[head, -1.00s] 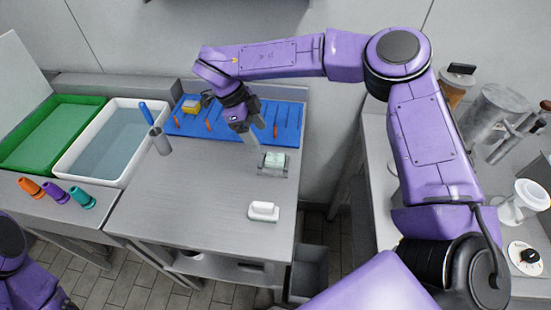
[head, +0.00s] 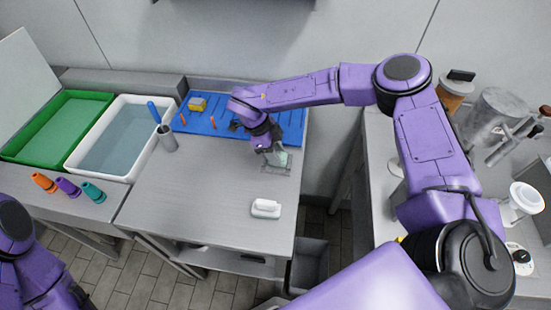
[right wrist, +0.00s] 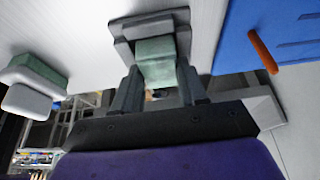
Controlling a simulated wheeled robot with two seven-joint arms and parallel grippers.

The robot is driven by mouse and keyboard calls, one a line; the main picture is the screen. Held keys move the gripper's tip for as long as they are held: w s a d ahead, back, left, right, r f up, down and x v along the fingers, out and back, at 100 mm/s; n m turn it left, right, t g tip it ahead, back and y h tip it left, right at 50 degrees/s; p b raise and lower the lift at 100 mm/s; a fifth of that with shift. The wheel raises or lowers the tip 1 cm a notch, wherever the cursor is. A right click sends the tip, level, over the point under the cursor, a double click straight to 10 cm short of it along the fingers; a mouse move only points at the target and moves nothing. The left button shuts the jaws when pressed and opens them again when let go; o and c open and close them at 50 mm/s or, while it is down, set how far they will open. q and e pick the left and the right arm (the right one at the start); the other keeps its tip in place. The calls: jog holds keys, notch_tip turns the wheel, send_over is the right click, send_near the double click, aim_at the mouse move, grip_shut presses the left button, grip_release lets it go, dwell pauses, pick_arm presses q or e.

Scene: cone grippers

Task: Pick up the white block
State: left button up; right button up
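A pale greenish-white block (head: 282,158) sits in a shallow grey holder (head: 288,169) on the steel table; it also shows in the right wrist view (right wrist: 155,60), in its holder (right wrist: 122,28). My right gripper (head: 272,154) is down at this block. In the right wrist view its fingers (right wrist: 157,88) stand on either side of the block and look open, though contact is hard to judge. A white, handled piece with a green underside (head: 266,208) lies nearer the table's front; it shows at the left of the wrist view (right wrist: 35,85). My left gripper is out of view.
A blue board (head: 225,121) with a yellow sponge (head: 197,104) and orange sticks lies behind. A grey cup (head: 168,139) holding a blue-handled tool stands left. White (head: 121,181) and green (head: 52,164) tubs are further left. The table's front middle is clear.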

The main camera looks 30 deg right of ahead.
jog(key=shift+r, duration=0.5)
jog(key=s+a+r+b, duration=0.2)
jog(key=s+r+b, duration=0.1)
jog(key=s+r, duration=0.3)
jog(key=s+a+r+b, duration=0.3)
jog(key=s+r, duration=0.3)
jog(key=s, duration=0.1)
jog(key=shift+a, duration=0.35)
jog(key=shift+w, duration=0.15)
